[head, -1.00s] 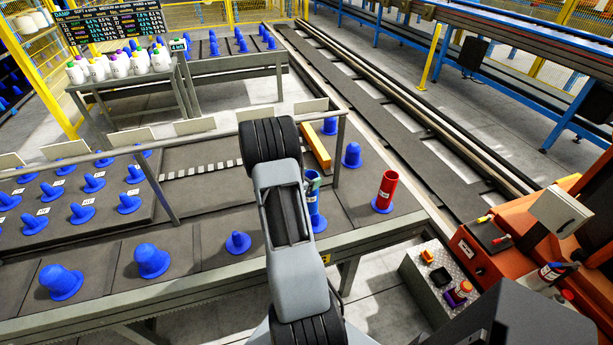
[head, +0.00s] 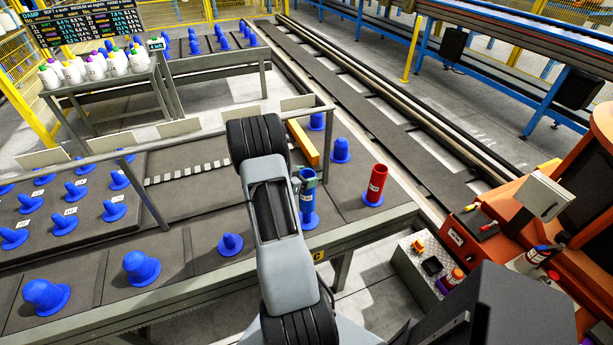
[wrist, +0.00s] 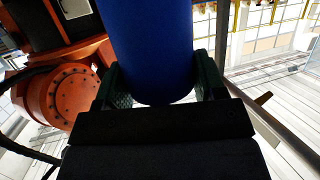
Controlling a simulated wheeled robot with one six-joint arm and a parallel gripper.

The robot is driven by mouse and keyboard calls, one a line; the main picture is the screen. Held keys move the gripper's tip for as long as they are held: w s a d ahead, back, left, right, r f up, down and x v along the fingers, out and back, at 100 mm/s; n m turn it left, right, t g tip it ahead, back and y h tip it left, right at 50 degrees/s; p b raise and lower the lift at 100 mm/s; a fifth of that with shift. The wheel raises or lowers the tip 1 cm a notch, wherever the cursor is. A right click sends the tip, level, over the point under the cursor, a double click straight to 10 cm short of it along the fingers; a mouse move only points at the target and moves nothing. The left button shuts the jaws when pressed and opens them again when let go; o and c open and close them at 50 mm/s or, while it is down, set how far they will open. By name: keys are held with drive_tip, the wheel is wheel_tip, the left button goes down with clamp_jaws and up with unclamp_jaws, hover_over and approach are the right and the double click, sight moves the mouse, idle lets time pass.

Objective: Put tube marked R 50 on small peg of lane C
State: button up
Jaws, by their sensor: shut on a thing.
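My gripper (head: 306,180) is at the right part of the near table, partly behind my arm. In the wrist view its green fingers (wrist: 165,88) are shut on a blue tube (wrist: 150,45). In the head view a blue upright piece with a pale label (head: 308,202) shows below the fingers, with a wide blue foot close to the table. I cannot tell tube from peg there, nor read the label. A letter C plate (head: 319,254) is on the table's front edge. A small blue peg (head: 231,243) stands left of my arm.
A red labelled tube (head: 376,184) stands on a blue foot to the right, with a blue peg (head: 341,151) behind it. Larger blue pegs (head: 140,267) stand at front left. A metal rail (head: 215,131) and a yellow bar (head: 303,143) lie behind my gripper.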

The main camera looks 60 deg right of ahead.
sight(306, 192)
wheel_tip(306, 192, down, 8)
drive_tip(key=b, duration=0.5)
drive_tip(key=shift+r, duration=0.2)
drive_tip(key=shift+f+b, duration=0.35)
idle(0.7)
drive_tip(key=o, duration=1.2)
drive_tip(key=shift+r, duration=0.1)
drive_tip(key=v, duration=1.3)
drive_tip(key=shift+w+a+r, duration=0.1)
drive_tip(key=shift+a+r, duration=0.05)
drive_tip(key=shift+a, duration=0.15)
